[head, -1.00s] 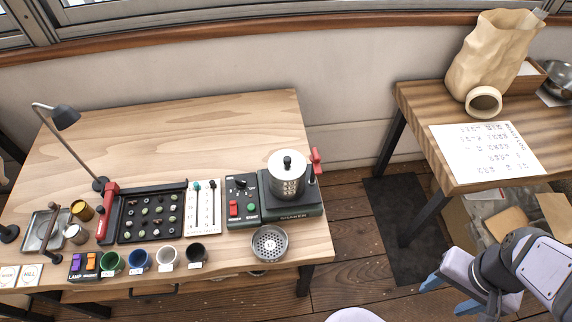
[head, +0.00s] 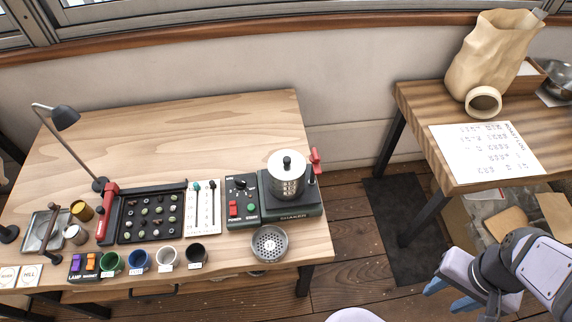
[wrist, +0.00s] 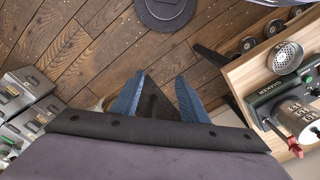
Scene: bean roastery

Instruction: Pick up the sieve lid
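The sieve lid (head: 287,161) is a round silver disc with a black knob. It sits on top of a metal sieve stack (head: 287,186) on the dark shaker (head: 268,212) at the right end of the left table. My gripper (head: 445,297) is at the lower right of the head view, well to the right of the lid and apart from it. In the wrist view my gripper (wrist: 158,92) has its two blue fingers spread, with only floor between them. The shaker (wrist: 270,103) shows at the right edge of the wrist view.
A perforated metal bowl (head: 269,243) stands in front of the shaker, and a red handle (head: 316,160) beside it. Several cups, a black tray (head: 152,212) and a lamp (head: 66,117) are to the left. A second table (head: 420,97) stands right. The left table's back is clear.

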